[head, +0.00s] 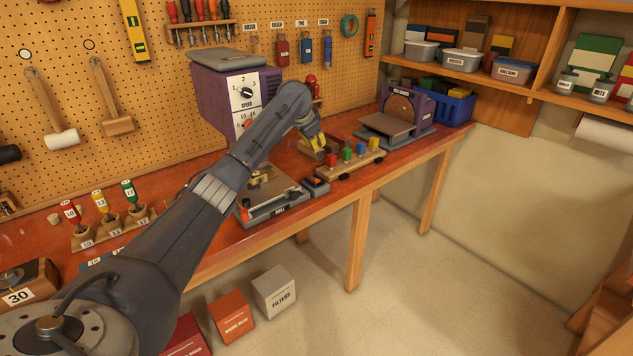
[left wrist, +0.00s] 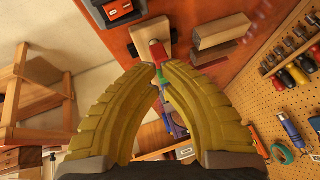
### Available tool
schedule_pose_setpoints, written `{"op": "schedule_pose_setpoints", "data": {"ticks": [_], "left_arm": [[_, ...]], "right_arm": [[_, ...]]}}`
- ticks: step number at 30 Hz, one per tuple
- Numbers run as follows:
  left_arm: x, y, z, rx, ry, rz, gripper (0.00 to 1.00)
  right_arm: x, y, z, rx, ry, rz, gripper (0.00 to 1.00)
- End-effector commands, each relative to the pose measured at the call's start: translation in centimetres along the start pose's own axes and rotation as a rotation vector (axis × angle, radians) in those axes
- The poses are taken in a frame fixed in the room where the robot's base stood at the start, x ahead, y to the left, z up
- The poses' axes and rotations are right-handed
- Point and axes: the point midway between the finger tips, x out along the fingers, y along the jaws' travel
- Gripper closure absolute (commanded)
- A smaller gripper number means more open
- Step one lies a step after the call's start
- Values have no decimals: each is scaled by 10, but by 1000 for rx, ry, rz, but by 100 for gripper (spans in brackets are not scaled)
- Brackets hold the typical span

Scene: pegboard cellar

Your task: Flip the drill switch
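The drill is a purple press with a grey top and a speed dial (head: 246,92). Its grey base (head: 280,208) stands on the red bench, and my arm hides much of its middle. A small dark box with a red part (head: 315,186), seemingly the switch, sits right of the base; it also shows at the top of the left wrist view (left wrist: 122,12). My left gripper (head: 320,148) has yellow fingers and hangs near the wooden peg cart, right of the drill. My right gripper is not seen.
A wooden cart with coloured pegs (head: 348,164) stands beside the switch box; its red peg (left wrist: 157,50) shows beyond my fingertips. A wood block (left wrist: 212,33) lies near. A purple sander (head: 398,112) and blue crate (head: 447,106) stand further right. Boxes (head: 273,292) sit on the floor.

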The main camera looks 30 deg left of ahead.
Motion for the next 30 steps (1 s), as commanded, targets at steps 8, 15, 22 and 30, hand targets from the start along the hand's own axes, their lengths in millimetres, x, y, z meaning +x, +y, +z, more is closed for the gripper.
{"op": "schedule_pose_setpoints", "data": {"ticks": [8, 15, 22, 30], "left_arm": [[13, 7, 7, 1, -2, 1, 100], [35, 19, 19, 1, -1, 1, 100], [54, 29, 29, 0, -2, 1, 100], [67, 36, 36, 1, -1, 0, 100]], "right_arm": [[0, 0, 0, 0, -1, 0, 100], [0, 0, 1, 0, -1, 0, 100], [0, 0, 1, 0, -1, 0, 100], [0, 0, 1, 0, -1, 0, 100]]}}
